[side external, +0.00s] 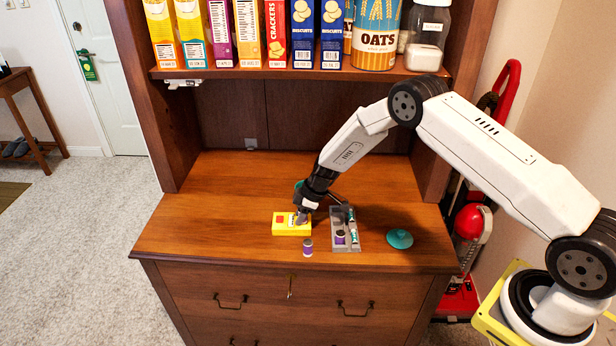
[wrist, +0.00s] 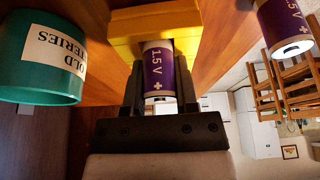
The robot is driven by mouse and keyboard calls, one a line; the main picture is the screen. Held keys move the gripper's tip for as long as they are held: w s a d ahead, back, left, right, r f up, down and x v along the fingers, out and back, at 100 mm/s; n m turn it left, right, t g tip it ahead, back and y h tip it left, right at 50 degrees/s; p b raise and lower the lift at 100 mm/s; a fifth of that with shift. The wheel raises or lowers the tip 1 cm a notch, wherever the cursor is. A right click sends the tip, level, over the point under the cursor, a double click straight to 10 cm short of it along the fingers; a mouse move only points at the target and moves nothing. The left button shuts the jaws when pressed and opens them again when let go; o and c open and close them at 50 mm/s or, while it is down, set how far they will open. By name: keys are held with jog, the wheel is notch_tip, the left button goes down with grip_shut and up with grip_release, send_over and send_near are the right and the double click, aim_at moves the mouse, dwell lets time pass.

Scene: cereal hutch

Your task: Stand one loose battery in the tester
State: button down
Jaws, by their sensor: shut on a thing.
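The yellow battery tester (side external: 283,229) lies on the wooden counter; its yellow body also fills the top middle of the wrist view (wrist: 125,30). My gripper (side external: 301,217) is over its right part. In the wrist view my gripper (wrist: 159,80) is shut on a purple 1.5 V battery (wrist: 159,62), plus end toward the camera. The battery's far end meets the tester; whether it is fully seated is hidden. Another loose purple battery (side external: 308,247) stands on the counter in front of the tester; a purple battery also shows at the upper right of the wrist view (wrist: 280,20).
A grey tray (side external: 345,248) with purple and green batteries is close on the right. A teal lid (side external: 399,239) lies beyond it. A teal old-batteries cup (wrist: 35,85) stands behind my gripper. The counter's left side is clear.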

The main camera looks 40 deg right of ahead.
jog(key=shift+r, duration=0.1)
grip_release()
dwell(0.4)
jog(key=shift+r, duration=0.1)
jog(key=shift+v, duration=2.2)
jog(key=shift+s+d+r, duration=0.1)
